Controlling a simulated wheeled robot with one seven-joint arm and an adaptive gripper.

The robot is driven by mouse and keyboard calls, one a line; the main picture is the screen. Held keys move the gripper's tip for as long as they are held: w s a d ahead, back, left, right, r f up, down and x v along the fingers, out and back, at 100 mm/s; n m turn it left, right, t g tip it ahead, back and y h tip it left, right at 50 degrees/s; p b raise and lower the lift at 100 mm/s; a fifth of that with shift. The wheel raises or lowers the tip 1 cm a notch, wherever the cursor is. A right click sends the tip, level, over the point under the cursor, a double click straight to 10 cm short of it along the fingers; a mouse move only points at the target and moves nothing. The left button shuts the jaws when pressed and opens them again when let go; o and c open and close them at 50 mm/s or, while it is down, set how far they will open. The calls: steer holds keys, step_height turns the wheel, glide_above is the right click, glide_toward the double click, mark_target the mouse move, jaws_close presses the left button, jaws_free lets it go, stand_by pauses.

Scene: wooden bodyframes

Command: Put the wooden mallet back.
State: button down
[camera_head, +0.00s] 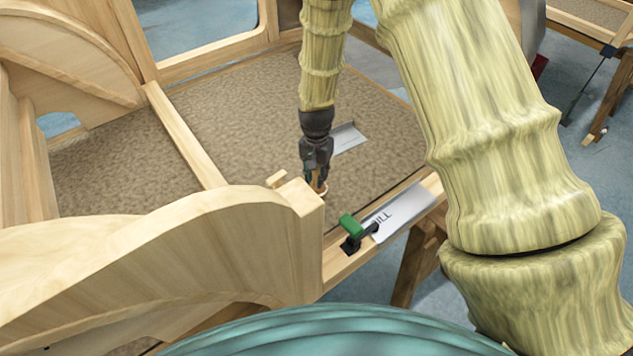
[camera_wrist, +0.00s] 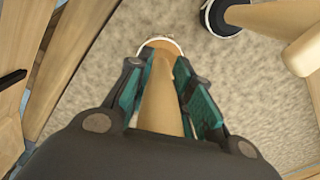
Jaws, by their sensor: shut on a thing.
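My gripper (camera_head: 317,172) points down over the brown textured panel, just behind the wooden corner post. It is shut on a light wooden handle, which I take to be the wooden mallet's (camera_wrist: 161,100). In the wrist view the handle runs between the teal finger pads (camera_wrist: 163,90) and away from the gripper. A pale-rimmed round end (camera_wrist: 160,44) shows past the fingertips; I cannot tell if it is the mallet's head or a separate thing. In the head view only a small orange-brown bit shows below the fingers. I cannot tell whether it touches the panel.
A curved wooden bodyframe (camera_head: 200,250) rises at the front left. A green-handled clamp (camera_head: 351,227) and a lettered metal plate (camera_head: 400,213) lie on the front rail. Another grey plate (camera_head: 348,138) is behind my gripper. The panel (camera_head: 240,115) is clear at left.

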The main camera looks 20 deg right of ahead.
steer(key=shift+f+p, duration=0.35)
steer(key=shift+f, duration=1.5)
steer(key=shift+f, duration=0.15)
steer(key=c, duration=1.3)
jaws_free()
steer(key=shift+r+b, duration=1.25)
steer(key=shift+r, duration=4.9)
steer(key=shift+r, duration=0.1)
